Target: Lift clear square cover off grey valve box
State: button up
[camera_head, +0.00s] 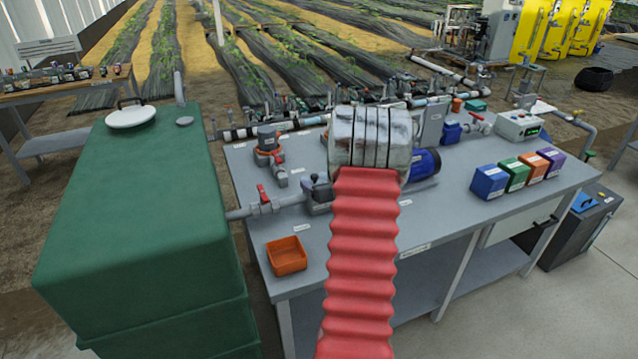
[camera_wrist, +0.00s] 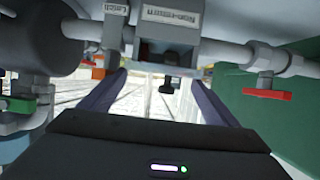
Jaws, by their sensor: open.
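The grey valve box (camera_head: 318,203) sits on the pipe run left of my arm in the head view, with a black knob (camera_head: 315,178) above it. In the wrist view, which looks upside down, the box (camera_wrist: 166,18) is at the top centre with its label inverted. The black knob (camera_wrist: 170,85) shows below it, between my gripper's fingers. My gripper (camera_wrist: 158,82) is open, with a finger on either side of the knob and no visible contact. In the head view my gripper is hidden behind my arm.
A red-handled valve (camera_head: 263,195) is on the pipe left of the box. The blue pump (camera_head: 425,163) is to the right. An orange tray (camera_head: 287,256) stands at the bench's front left. A green tank (camera_head: 150,215) stands left of the bench (camera_head: 430,220). Clear bench top lies at front centre.

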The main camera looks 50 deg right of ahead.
jog(key=shift+w+d+f, duration=0.25)
jog(key=shift+w+d, duration=0.1)
jog(key=shift+w, duration=0.2)
jog(key=shift+c, duration=0.4)
jog(key=c, duration=0.7)
jog(key=shift+o, duration=0.2)
jog(key=shift+r, duration=0.1)
notch_tip(320, 180, up, 10)
dwell(0.4)
